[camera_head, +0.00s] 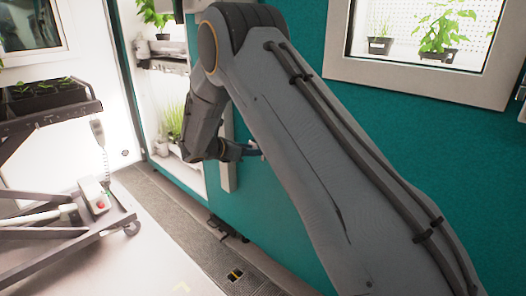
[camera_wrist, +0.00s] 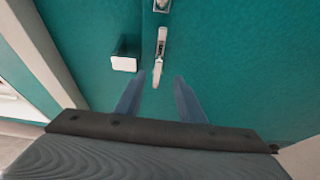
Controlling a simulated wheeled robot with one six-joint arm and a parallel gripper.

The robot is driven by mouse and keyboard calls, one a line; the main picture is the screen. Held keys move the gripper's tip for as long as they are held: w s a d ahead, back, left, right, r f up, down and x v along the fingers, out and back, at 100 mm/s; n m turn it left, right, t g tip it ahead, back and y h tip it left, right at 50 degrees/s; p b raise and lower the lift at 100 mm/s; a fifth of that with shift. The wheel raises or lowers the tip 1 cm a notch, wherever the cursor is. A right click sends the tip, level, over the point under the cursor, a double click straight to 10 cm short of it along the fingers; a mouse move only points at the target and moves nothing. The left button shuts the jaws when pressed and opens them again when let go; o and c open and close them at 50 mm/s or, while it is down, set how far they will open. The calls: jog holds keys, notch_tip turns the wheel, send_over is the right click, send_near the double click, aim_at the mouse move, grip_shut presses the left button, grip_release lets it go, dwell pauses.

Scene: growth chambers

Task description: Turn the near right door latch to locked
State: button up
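In the wrist view, the door latch (camera_wrist: 160,55) is a slim pale metal lever on the teal door (camera_wrist: 230,50). It lies nearly in line with the seam and its lower end points toward my gripper. My gripper (camera_wrist: 159,78) is open, with its blue fingertips on either side of the lever's lower end. I cannot tell whether they touch it. In the head view, a blue finger of my gripper (camera_head: 253,147) shows by the teal wall, and my arm hides the latch there.
A lit plant chamber (camera_head: 170,100) stands open at the left. A cart (camera_head: 60,225) stands on the left floor. A window (camera_head: 425,45) is at right.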

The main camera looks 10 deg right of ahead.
jog(key=shift+p+x, duration=0.55)
jog(key=shift+x, duration=3.3)
jog(key=shift+w+r, duration=0.1)
jog(key=shift+w, duration=0.1)
grip_shut()
